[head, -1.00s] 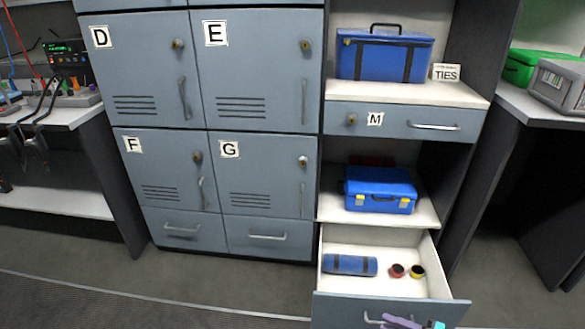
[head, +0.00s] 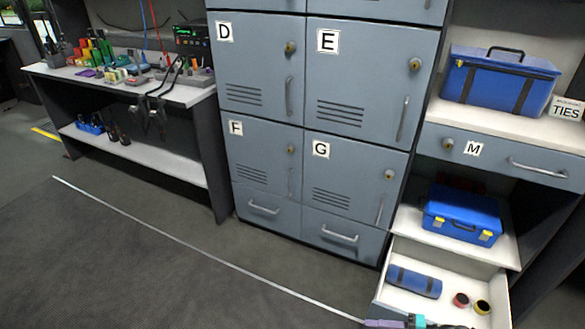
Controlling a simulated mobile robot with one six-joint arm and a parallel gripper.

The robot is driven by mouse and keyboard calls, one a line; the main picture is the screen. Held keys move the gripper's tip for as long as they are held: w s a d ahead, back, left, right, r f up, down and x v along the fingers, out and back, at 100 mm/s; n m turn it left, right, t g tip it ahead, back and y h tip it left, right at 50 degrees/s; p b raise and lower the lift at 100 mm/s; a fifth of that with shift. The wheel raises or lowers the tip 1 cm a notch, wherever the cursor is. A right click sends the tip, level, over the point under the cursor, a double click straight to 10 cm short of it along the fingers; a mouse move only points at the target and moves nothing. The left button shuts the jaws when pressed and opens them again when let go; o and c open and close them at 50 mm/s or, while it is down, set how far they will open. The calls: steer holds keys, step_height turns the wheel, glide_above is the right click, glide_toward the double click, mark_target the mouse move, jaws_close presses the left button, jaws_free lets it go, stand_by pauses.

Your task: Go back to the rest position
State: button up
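My gripper (head: 395,322) shows only in part at the bottom edge of the head view, as a purple and teal piece in front of the open drawer (head: 384,289). Its fingertips cannot be made out, so I cannot tell whether it is open or shut. The drawer stands pulled out at the lower right.
Grey lockers (head: 315,150) stand shut in the middle. A blue toolbox (head: 462,214) sits on the shelf above the drawer, and a blue bag (head: 497,82) higher up. A workbench (head: 190,95) is at the left. The dark floor (head: 160,270) at the lower left is clear.

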steer(key=s+a+r+n+g+h+p, duration=0.1)
steer(key=s+a+n+g+p, duration=0.15)
steer(key=a, duration=0.35)
steer(key=s+a+r+n+g+h+p, duration=0.1)
steer(key=a+g+p, duration=0.3)
steer(key=a, duration=0.3)
steer(key=s+a+r+n+g+h+p, duration=0.1)
steer(key=s+a+n+g+h+p, duration=0.35)
steer(key=s+h+p, duration=0.35)
steer(key=d+f+m+t+h, duration=0.1)
steer(key=d+f+h, duration=0.1)
steer(key=d+h, duration=0.2)
steer(key=d, duration=0.3)
steer(key=shift+w+d+f, duration=0.15)
steer(key=shift+d+f, duration=0.2)
steer(key=shift+f, duration=0.05)
